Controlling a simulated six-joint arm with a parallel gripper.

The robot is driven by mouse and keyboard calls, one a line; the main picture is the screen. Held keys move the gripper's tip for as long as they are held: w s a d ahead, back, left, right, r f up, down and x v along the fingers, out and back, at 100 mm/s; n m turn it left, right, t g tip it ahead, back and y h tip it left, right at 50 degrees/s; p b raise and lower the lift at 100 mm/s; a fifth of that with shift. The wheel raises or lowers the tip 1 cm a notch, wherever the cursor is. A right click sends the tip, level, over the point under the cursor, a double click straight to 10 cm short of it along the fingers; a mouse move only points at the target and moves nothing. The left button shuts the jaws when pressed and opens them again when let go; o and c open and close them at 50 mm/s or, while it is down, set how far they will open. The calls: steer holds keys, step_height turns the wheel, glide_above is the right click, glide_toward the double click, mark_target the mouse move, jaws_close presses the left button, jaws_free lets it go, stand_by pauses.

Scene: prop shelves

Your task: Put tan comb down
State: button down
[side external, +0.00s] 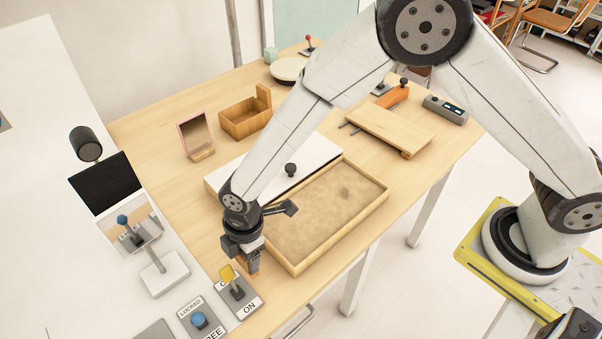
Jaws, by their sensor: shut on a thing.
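My gripper (249,258) is low at the front left of the wooden table, close to the left end of the sand tray. It is shut on a small tan-brown piece, the tan comb (252,267), which shows only in part below the jaws. The comb's teeth cannot be made out. I cannot tell whether its lower end touches the table.
A shallow wooden sand tray (296,268) lies right of my gripper, with a white panel (221,181) behind. A yellow-topped ON switch (236,287) stands just in front. A blue-knobbed switch (199,320), mirror (196,137), open wooden box (245,120) and wooden board (390,128) stand around.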

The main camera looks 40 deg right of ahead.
mark_target(246, 264)
steer(key=shift+w+f, duration=0.15)
steer(key=shift+f, duration=0.15)
steer(key=shift+a+f, duration=0.1)
steer(key=shift+f, duration=1.4)
steer(key=shift+f, duration=0.45)
jaws_free()
steer(key=shift+r, duration=0.2)
steer(key=shift+d+r, duration=0.25)
steer(key=shift+r, duration=1.85)
steer(key=shift+d+r, duration=0.2)
steer(key=shift+r, duration=1.85)
steer(key=shift+d+r, duration=0.25)
steer(key=shift+r, duration=1.85)
